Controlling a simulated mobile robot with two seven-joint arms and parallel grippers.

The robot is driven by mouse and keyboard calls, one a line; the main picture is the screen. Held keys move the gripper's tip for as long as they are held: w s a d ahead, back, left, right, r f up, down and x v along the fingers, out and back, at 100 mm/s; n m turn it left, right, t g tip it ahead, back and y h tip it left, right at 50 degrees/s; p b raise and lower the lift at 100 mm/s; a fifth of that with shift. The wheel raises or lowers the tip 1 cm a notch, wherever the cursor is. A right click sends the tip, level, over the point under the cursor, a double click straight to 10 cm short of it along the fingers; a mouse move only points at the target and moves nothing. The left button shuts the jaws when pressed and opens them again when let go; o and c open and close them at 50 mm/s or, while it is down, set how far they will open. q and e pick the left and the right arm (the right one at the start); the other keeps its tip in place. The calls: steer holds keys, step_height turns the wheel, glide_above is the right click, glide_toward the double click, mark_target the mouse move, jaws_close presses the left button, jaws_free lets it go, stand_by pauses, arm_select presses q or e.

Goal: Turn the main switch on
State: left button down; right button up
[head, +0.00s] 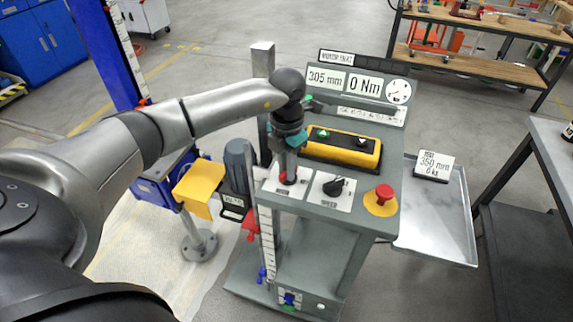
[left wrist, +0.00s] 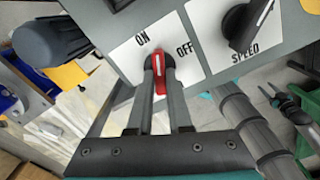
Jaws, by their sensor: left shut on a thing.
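The main switch is a small red handle with a white line, on a white plate marked ON and OFF. In the left wrist view the switch handle (left wrist: 159,80) points up the picture, between the two words. My left gripper (left wrist: 160,66) is shut on the handle, with one finger on each side. In the head view my left gripper (head: 288,178) reaches down onto the switch plate (head: 270,186) from above and hides most of the switch. My right gripper does not show in the head view.
A black SPEED knob (head: 336,187) sits close to the right of the switch. A red emergency button (head: 382,193) and a yellow box with buttons (head: 342,146) are nearby. A grey motor (head: 238,162) stands to the left. A tray (head: 440,228) is at the right.

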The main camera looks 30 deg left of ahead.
arm_select(q)
steer(key=n+p, duration=0.1)
steer(key=n, duration=0.3)
steer(key=shift+d+n, duration=0.1)
steer(key=shift+n, duration=0.3)
stand_by(0.4)
steer(key=c, duration=0.8)
jaws_free()
steer(key=shift+c, duration=0.2)
step_height(320, 180, up, 15)
steer(key=shift+r, duration=0.15)
